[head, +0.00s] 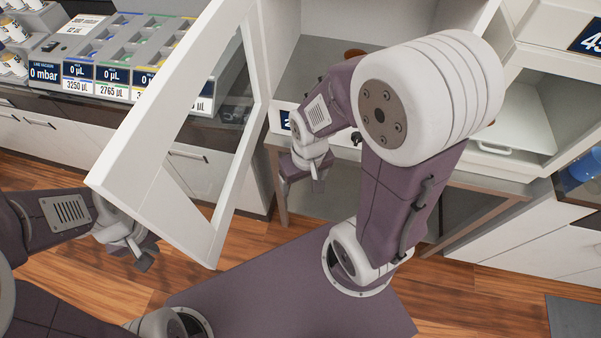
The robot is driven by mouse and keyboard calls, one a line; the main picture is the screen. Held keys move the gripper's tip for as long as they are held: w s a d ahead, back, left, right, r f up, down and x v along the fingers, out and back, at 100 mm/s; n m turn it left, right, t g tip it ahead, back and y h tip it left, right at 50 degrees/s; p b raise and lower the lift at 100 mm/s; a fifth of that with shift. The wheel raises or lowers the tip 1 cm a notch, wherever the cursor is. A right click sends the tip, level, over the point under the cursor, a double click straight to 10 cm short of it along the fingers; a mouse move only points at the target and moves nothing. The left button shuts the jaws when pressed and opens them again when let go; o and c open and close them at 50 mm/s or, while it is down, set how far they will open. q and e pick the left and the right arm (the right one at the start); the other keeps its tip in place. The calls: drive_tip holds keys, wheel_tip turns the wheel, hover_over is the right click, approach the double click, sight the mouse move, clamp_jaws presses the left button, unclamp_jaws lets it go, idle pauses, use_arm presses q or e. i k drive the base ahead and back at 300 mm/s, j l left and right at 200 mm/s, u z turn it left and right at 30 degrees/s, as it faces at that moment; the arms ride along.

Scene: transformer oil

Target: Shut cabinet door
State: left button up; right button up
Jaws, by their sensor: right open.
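The cabinet door (140,130) is a white frame with a glass pane. It stands wide open, swung out towards me on the left side of the cabinet (285,30). My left gripper (146,258) is low on the left, by the outer side of the door near its lower free corner; its jaws are too partly seen to judge, and I cannot tell whether it touches the door. My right gripper (318,184) is open and empty to the right of the door, in front of and below the cabinet opening. My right arm hides much of the cabinet interior.
A counter with pipette racks (130,50) and blue volume labels is behind the door at the left. An open white compartment (515,115) is at the right, above a metal-framed stand. Wooden floor (265,245) shows below; a grey mat (575,318) lies bottom right.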

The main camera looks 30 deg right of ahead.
sight(130, 173)
drive_tip(key=k, duration=0.5)
drive_tip(key=i+j+z, duration=0.15)
drive_tip(key=j+z, duration=0.3)
drive_tip(key=i+j+z, duration=0.1)
drive_tip(key=j+z, duration=0.85)
drive_tip(key=k+j+z, duration=0.15)
drive_tip(key=j+z, duration=0.3)
drive_tip(key=j, duration=0.15)
drive_tip(key=k+j, duration=0.1)
drive_tip(key=j, duration=0.25)
drive_tip(key=j+z, duration=0.1)
drive_tip(key=j, duration=0.25)
drive_tip(key=k+j+z, duration=0.1)
drive_tip(key=j, duration=0.2)
drive_tip(key=k+j, duration=0.15)
drive_tip(key=j, duration=0.15)
